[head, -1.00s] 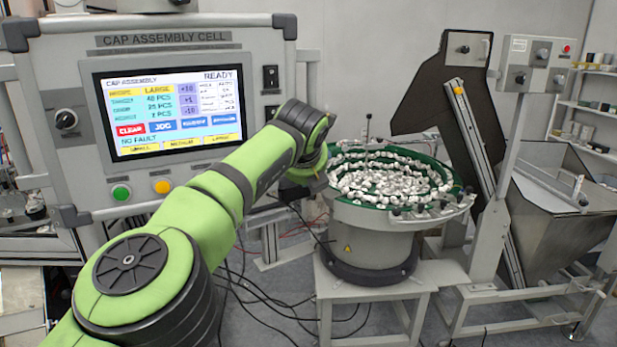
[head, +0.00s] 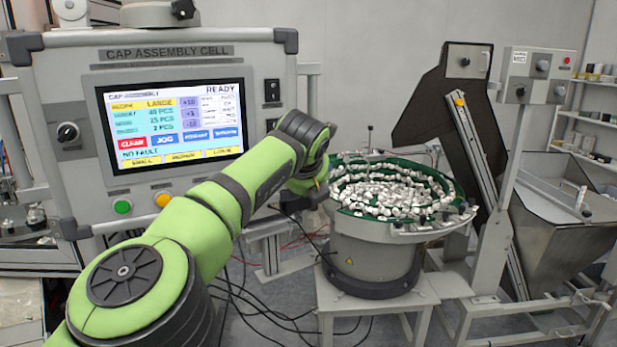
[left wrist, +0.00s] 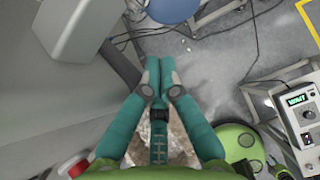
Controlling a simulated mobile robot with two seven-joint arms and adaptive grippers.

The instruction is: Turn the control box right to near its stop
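The grey control box (head: 75,195), labelled CAP ASSEMBLY CELL, fills the left of the head view. Its lit screen (head: 172,122) reads READY and NO FAULT. A dark selector knob (head: 67,132) is on its left side, with green (head: 122,206) and yellow (head: 162,200) buttons below. My green left arm crosses in front of its lower right part; the arm's far end is right of the box. My right gripper is out of view.
A bowl feeder (head: 374,255) full of small white parts stands right of my arm's end. Farther right are a hopper (head: 565,240) and a small post-mounted box (head: 535,75). Cables lie on the floor. The left wrist view shows a unit (left wrist: 300,112) reading WAIT.

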